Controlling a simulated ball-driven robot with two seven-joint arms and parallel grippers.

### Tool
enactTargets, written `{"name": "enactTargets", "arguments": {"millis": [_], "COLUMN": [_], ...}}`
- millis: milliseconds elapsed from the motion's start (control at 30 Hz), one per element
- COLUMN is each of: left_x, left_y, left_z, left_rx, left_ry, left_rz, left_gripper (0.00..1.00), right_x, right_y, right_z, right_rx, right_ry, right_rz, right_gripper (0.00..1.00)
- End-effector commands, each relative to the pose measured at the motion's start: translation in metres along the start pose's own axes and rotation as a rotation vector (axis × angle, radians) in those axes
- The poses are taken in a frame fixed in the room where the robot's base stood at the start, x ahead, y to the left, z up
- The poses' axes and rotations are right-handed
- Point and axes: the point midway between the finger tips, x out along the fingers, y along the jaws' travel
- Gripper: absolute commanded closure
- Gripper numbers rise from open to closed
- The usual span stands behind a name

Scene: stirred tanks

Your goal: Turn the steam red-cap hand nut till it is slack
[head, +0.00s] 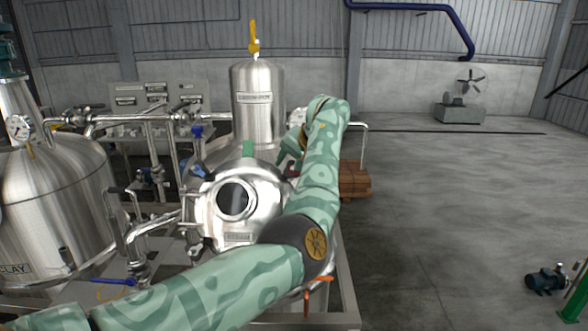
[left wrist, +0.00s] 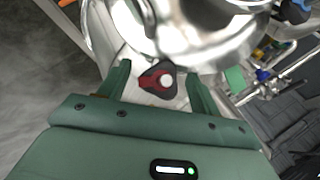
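The red-cap hand nut (left wrist: 157,80) has dark lobes, a red ring and a pale centre. It sits against the shiny rounded steel of a vessel in the left wrist view. My left gripper (left wrist: 158,71) is open, one finger on each side of the nut, with a visible gap on both sides. In the head view a bit of dark red (head: 292,171) shows at the right edge of the domed steel vessel (head: 265,190), beside my left gripper (head: 287,153). The label plate on this vessel is too small to read. My right gripper is not in view.
A green fitting (head: 248,148) stands on top of the same vessel. A tall steel cylinder (head: 258,105) rises behind it, and a larger tank (head: 55,200) with pipes and valves crowds the left. Brown boxes (head: 355,180) stand behind my arm. The floor at right is mostly free.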

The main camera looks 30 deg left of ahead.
Motion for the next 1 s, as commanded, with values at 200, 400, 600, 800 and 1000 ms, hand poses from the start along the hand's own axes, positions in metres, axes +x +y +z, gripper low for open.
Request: {"name": "enactTargets", "arguments": {"millis": [200,400,600,800,1000], "left_x": [-0.007,-0.046,-0.103,-0.146,-0.163], "left_y": [0.000,0.001,0.001,0.000,0.000], "left_z": [-0.001,-0.001,0.000,0.000,0.000], "left_rx": [-0.002,-0.003,0.000,0.001,0.001], "left_ry": [0.004,0.008,0.006,0.003,0.000], "left_rz": [0.000,0.000,0.001,0.000,0.000], "left_gripper": [0.36,0.36,0.36,0.36,0.36], "right_x": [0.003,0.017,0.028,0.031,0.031], "right_y": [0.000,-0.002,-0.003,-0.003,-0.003], "right_z": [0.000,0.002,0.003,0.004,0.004], "right_rx": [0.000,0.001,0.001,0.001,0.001], "right_ry": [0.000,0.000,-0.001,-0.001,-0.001], "right_rz": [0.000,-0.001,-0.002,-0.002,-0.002], "right_gripper": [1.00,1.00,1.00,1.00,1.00]}}
